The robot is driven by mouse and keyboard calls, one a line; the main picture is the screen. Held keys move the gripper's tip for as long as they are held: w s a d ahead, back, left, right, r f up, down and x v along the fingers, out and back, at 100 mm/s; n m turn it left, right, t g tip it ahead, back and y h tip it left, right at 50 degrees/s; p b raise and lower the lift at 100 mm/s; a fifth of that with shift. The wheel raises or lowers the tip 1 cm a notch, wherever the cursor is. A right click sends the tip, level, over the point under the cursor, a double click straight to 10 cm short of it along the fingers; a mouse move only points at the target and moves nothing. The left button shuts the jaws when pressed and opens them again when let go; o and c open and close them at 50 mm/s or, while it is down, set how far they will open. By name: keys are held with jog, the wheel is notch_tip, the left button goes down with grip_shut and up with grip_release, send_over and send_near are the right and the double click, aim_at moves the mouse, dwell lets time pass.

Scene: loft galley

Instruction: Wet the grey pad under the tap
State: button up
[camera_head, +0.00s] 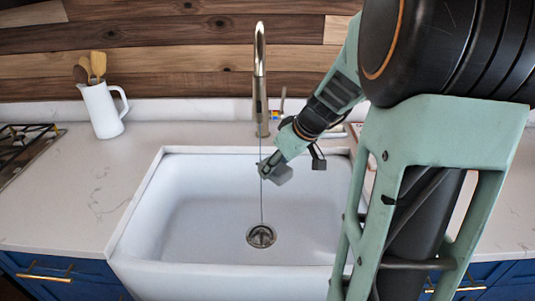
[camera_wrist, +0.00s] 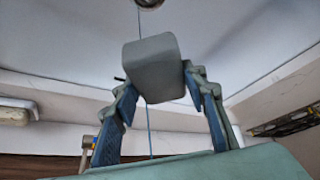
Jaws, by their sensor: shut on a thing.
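The grey pad (camera_head: 281,176) is a small rounded block held over the sink basin. It also shows in the wrist view (camera_wrist: 153,66), between my two blue-lined fingers. My gripper (camera_head: 272,166) is shut on it, below the tap (camera_head: 260,85). The tap is a tall brassy gooseneck behind the sink. A thin stream of water (camera_head: 262,205) runs from it to the drain, passing at the pad's left end in the head view. In the wrist view the stream lines up with the pad, whose body covers part of it. I cannot tell whether the water touches the pad.
The white sink (camera_head: 190,195) has a round drain (camera_head: 261,235) and an empty floor. A white jug with wooden utensils (camera_head: 102,108) stands on the left counter beside a gas hob (camera_head: 22,145). My arm covers much of the right side.

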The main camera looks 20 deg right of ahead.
aim_at(274, 172)
jog(key=shift+s+a+r, duration=0.2)
jog(key=shift+s+r, duration=0.65)
jog(key=shift+s, duration=0.2)
jog(key=shift+s+a+r, duration=0.15)
jog(key=shift+s+r, duration=0.7)
jog(key=shift+s, duration=0.2)
